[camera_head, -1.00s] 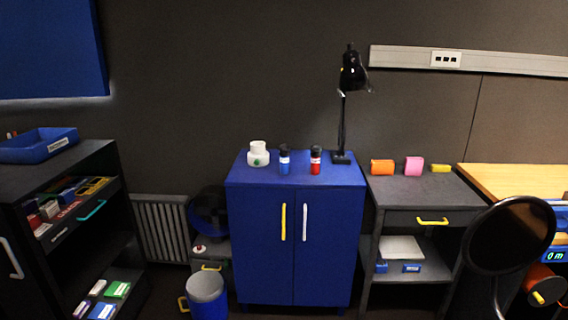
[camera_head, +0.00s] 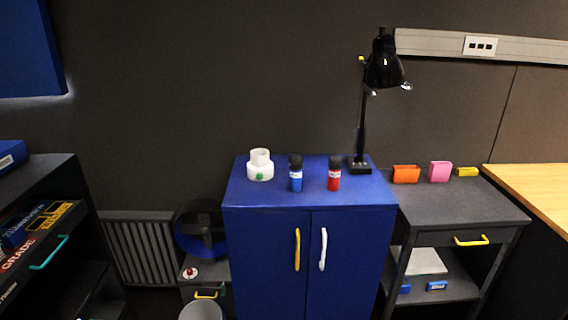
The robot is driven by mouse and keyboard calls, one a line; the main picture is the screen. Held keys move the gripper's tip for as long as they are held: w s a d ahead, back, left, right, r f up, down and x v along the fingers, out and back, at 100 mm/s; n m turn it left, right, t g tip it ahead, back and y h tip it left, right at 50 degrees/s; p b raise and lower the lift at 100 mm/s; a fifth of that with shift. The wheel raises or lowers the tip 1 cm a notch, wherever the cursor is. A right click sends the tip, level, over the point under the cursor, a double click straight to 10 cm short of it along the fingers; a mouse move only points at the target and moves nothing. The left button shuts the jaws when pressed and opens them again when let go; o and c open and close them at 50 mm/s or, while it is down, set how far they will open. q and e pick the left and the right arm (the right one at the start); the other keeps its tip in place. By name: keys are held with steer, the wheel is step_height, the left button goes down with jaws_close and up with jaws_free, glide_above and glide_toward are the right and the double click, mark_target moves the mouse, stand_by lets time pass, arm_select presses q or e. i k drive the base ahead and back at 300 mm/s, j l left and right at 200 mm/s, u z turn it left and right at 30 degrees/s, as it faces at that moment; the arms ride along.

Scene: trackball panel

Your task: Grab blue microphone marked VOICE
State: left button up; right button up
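A blue microphone (camera_head: 296,178) with a black top and a small pale label stands upright on the blue cabinet (camera_head: 264,256). The label is too small to read. A similar red microphone (camera_head: 334,178) with a black top stands upright just to its right, apart from it. Neither of my grippers shows in the head view.
A white round device (camera_head: 260,168) stands left of the microphones, and a black desk lamp (camera_head: 384,68) behind right. A dark side table (camera_head: 450,204) adjoins on the right, with orange, pink and yellow items. Dark shelving (camera_head: 60,165) stands left. The cabinet top's front is clear.

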mark_target(296, 161)
steer(key=i+l, duration=0.75)
steer(key=i, duration=0.2)
steer(key=i+l, duration=0.1)
steer(key=l, duration=0.95)
steer(key=i+l+u, duration=0.1)
steer(key=l, duration=0.9)
